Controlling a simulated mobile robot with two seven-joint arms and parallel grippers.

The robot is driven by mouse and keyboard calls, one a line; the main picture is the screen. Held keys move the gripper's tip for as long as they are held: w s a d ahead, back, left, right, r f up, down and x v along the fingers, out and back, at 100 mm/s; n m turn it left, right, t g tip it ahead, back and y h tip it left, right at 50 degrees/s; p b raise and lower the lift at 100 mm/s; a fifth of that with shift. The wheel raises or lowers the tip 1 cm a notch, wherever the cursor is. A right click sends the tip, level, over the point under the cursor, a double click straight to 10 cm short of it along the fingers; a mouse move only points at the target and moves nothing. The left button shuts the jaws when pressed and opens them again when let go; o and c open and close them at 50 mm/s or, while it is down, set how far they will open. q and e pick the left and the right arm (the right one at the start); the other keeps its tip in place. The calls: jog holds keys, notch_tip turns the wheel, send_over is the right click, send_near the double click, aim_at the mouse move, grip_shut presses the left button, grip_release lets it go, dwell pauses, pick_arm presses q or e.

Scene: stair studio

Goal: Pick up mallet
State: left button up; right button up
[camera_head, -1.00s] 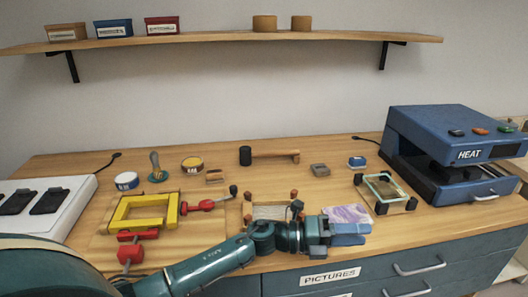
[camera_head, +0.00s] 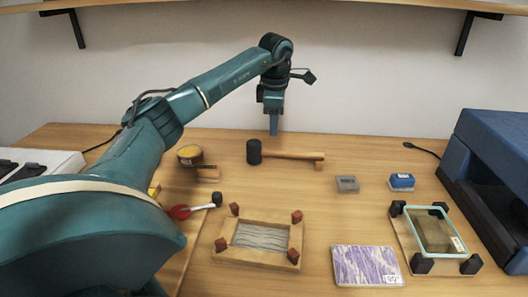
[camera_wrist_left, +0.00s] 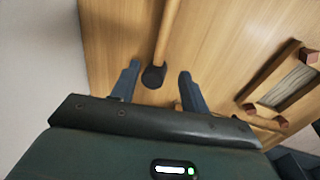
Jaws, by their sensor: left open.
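The mallet (camera_head: 287,154) lies on the bench near the wall, with a dark cylindrical head at its left end and a wooden handle pointing right. My left gripper (camera_head: 273,128) hangs pointing down above the mallet, near its head end. In the left wrist view the two fingers (camera_wrist_left: 158,84) are apart, with the mallet's dark head (camera_wrist_left: 153,77) between them in the picture and the handle running away upward. I see no contact with the mallet. My right gripper is not in view.
A wooden frame with corner blocks (camera_head: 232,254), a purple patterned block (camera_head: 367,266) and a glass-topped frame (camera_head: 398,226) lie in front. A grey block (camera_head: 347,184) and a blue block (camera_head: 401,181) sit right of the mallet. A blue press (camera_head: 490,165) stands far right.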

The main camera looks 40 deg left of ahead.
pick_arm(q)
send_over(277, 151)
jog(key=s, duration=0.1)
notch_tip(277, 151, down, 5)
jog(key=shift+w+f, duration=0.2)
jog(key=shift+f, duration=0.7)
jog(key=shift+w+f, duration=0.15)
jog(key=shift+f, duration=0.8)
jog(key=shift+w+f, duration=0.2)
jog(key=shift+f, duration=0.7)
jog(key=shift+c, duration=0.2)
grip_shut()
